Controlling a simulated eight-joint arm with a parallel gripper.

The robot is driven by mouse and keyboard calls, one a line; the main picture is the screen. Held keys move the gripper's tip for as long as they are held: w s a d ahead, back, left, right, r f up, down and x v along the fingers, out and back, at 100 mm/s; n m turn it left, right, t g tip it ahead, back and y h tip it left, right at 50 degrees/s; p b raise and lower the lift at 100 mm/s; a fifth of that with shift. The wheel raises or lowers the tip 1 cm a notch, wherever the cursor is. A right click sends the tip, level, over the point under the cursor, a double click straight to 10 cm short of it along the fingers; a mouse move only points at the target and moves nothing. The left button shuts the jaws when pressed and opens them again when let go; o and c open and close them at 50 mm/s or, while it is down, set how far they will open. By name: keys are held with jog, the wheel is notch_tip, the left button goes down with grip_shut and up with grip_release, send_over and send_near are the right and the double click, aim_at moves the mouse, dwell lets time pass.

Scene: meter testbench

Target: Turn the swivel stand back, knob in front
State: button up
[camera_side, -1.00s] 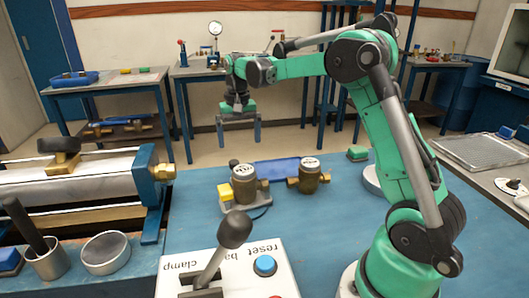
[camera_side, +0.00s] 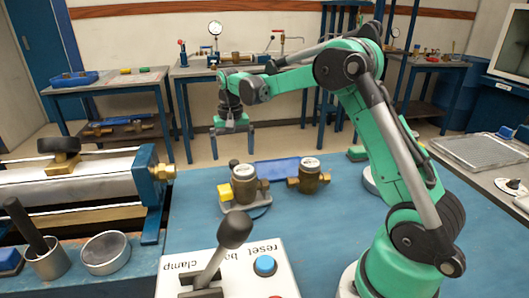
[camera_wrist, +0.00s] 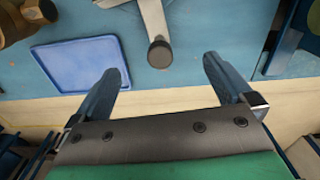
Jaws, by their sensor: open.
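The swivel stand (camera_side: 229,209) is on the blue bench in the side view, with a brass meter (camera_side: 244,184) on it and a yellow part (camera_side: 226,191) at its left. Its dark knob (camera_side: 233,164) shows behind the meter, on the far side. In the wrist view, a grey bar of the stand ends in this round dark knob (camera_wrist: 160,52), beyond and between my fingertips. My gripper (camera_side: 232,156) is open and empty, behind the stand and above the knob. Its two fingers (camera_wrist: 168,78) are wide apart and do not touch the knob. The rest of the stand is outside the wrist view.
A second brass meter (camera_side: 308,178) stands to the right. A blue tray (camera_side: 276,170) lies behind the meters and near my left finger in the wrist view (camera_wrist: 80,68). A lever box (camera_side: 228,270) stands in front, and a clamp bench (camera_side: 80,190) at left.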

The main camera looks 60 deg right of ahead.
jog(key=shift+f, duration=0.25)
dwell(0.4)
jog(key=shift+f, duration=1)
jog(key=shift+c, duration=1.4)
